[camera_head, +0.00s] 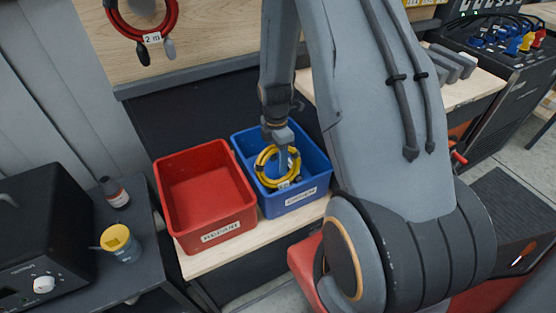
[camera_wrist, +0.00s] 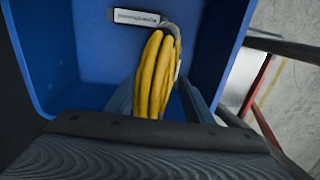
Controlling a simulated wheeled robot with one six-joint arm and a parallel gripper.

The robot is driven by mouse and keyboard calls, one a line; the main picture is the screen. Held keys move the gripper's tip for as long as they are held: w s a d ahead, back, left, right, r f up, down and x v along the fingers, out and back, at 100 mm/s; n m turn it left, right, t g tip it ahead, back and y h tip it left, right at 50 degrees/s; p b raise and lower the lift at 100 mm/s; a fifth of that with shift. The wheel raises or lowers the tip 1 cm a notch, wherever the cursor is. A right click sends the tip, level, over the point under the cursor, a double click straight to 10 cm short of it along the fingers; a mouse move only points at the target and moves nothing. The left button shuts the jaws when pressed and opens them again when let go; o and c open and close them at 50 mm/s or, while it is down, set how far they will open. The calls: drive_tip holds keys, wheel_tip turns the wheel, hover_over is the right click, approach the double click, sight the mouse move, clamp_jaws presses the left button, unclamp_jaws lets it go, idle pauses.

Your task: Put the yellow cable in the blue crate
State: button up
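The yellow cable (camera_head: 265,172) is a coiled loop inside the blue crate (camera_head: 240,150), seen face-on in the head view and roughly edge-on in the wrist view (camera_wrist: 153,70). My gripper (camera_head: 283,165) reaches down into the crate from above. Its fingers (camera_wrist: 158,105) lie on both sides of the coil with no clear gap, shut on it. The coil stands upright between them. Whether its lower edge touches the crate floor is hidden. The crate bears a white label (camera_head: 301,197) on its front wall.
An empty red crate (camera_head: 205,195) stands left of the blue one on the wooden shelf (camera_head: 245,245). A yellow-topped cup (camera_head: 119,240) and a dark bottle (camera_head: 114,192) stand on the dark table at left. A red cable (camera_head: 143,30) hangs on the back board.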

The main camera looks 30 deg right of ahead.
sight(277, 150)
drive_tip(key=shift+s, duration=0.1)
drive_tip(key=r, duration=0.4)
drive_tip(key=r+b, duration=0.1)
drive_tip(key=r, duration=0.2)
drive_tip(key=shift+w+r, duration=0.1)
drive_tip(key=shift+w, duration=0.25)
drive_tip(key=shift+r, duration=0.3)
idle(0.7)
drive_tip(key=shift+s+a+r, duration=0.1)
drive_tip(key=shift+r, duration=0.05)
drive_tip(key=s+a+r+m+t, duration=0.1)
drive_tip(key=s+a+r+m, duration=0.9)
drive_tip(key=m, duration=0.8)
drive_tip(key=shift+s+a+r+t, duration=0.15)
drive_tip(key=shift+s+r+t, duration=0.3)
drive_tip(key=shift+s, duration=1.35)
drive_tip(key=shift+r, duration=0.1)
